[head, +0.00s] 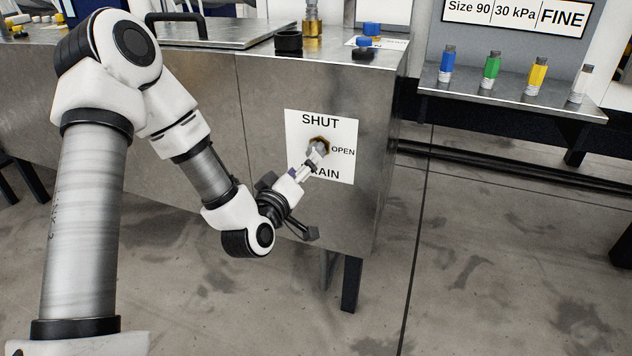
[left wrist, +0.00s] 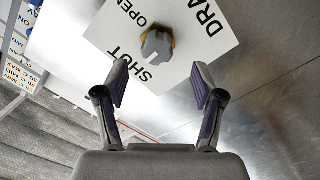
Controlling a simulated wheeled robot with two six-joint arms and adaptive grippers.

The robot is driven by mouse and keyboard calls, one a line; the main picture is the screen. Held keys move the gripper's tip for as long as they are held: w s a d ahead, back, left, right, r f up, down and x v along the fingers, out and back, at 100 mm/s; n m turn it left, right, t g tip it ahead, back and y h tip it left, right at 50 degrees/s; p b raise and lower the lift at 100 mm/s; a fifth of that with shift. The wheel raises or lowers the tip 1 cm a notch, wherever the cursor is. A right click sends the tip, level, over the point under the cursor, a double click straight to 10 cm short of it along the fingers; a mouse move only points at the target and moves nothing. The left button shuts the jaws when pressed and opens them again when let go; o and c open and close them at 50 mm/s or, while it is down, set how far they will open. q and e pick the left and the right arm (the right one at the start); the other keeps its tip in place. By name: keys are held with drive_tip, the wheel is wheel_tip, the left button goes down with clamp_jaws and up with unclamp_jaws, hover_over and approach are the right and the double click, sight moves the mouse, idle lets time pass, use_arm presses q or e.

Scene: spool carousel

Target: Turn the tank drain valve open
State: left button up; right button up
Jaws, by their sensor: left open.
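The drain valve (head: 318,148) sticks out from a white label plate (head: 342,122) on the front of the steel tank. The plate reads SHUT at the top, OPEN at the right and a partly covered word, DRAIN, at the bottom. My left gripper (head: 308,164) is in front of the valve and overlaps it in the head view. In the left wrist view the valve (left wrist: 157,45) shows as a grey knob with a yellow-brown ring behind it. My left gripper (left wrist: 160,88) is open, its two fingers apart, with the knob beyond and between the tips. My right gripper is not in view.
The steel tank (head: 270,90) has a lid with a black handle (head: 176,22) on top. Black and blue caps and a brass fitting (head: 312,20) stand near its edge. A shelf (head: 510,95) with several coloured bottles is at the right. The floor before the tank is clear.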

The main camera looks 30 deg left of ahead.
sight(317, 150)
use_arm(q)
drive_tip(key=w, duration=0.3)
drive_tip(key=w+a+b, duration=0.1)
drive_tip(key=w, duration=0.3)
drive_tip(key=shift+a+r, duration=0.15)
drive_tip(key=shift+a, duration=0.05)
drive_tip(key=shift+s, duration=0.1)
drive_tip(key=c, duration=1.1)
